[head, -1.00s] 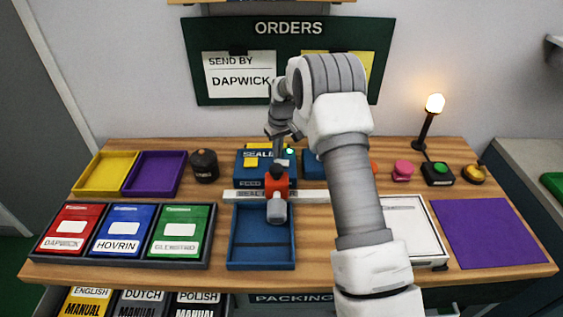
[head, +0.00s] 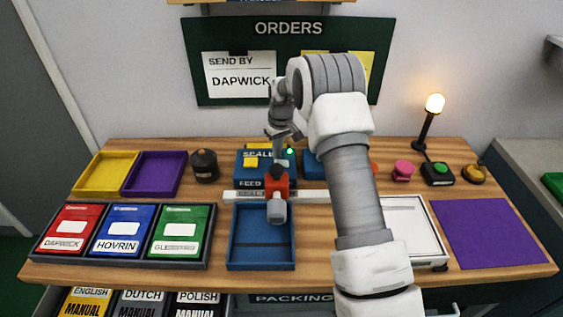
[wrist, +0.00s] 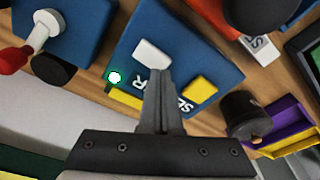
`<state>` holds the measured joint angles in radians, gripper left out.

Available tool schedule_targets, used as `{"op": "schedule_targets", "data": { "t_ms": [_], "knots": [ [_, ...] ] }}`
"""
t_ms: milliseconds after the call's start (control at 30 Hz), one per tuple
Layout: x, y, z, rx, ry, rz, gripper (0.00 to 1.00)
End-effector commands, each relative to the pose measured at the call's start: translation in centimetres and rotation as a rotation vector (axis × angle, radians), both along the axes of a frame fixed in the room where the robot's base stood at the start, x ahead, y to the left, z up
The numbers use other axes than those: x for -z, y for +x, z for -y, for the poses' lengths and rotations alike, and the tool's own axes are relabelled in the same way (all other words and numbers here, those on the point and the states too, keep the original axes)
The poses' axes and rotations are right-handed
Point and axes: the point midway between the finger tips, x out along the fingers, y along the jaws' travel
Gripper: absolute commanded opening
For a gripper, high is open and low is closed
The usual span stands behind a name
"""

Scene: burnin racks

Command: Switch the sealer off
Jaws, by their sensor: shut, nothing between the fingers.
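The sealer (head: 243,172) is a blue box at the back middle of the bench, partly hidden by my arm. In the wrist view the sealer (wrist: 222,67) fills the middle, with a white switch-like piece (wrist: 152,53), a yellow block (wrist: 200,88) and a small lamp (wrist: 114,77) glowing whitish green on its edge. The lamp also shows lit green in the head view (head: 290,152). My gripper (wrist: 160,75) is shut and empty, pointing down over the sealer, its tips beside the white piece. I cannot tell whether they touch it.
A red block with a grey knob (head: 277,209) stands in front of the sealer, above a blue tray (head: 262,262). A dark round canister (head: 204,166) is to the left. Another blue device with a red-ended lever (wrist: 12,60) is close by. A lit lamp (head: 434,104) stands at right.

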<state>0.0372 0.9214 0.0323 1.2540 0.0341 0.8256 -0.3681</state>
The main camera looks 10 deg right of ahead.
Motion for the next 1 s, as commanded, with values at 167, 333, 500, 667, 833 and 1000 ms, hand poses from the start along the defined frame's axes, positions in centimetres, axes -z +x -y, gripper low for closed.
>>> {"op": "schedule_targets", "data": {
  "t_ms": [167, 333, 500, 667, 833, 1000],
  "knots": [
    [0.00, 0.00, 0.00, 0.000, 0.000, 0.000, 0.00],
    [0.00, 0.00, 0.00, 0.000, 0.000, 0.000, 0.00],
    [0.09, -0.01, 0.00, 0.000, 0.000, 0.000, 0.00],
    [0.33, 0.00, 0.00, 0.000, 0.000, 0.000, 0.00],
    [0.60, 0.00, 0.00, 0.000, 0.000, 0.000, 0.00],
    [0.85, 0.00, 0.00, 0.000, 0.000, 0.000, 0.00]
  ]
}}
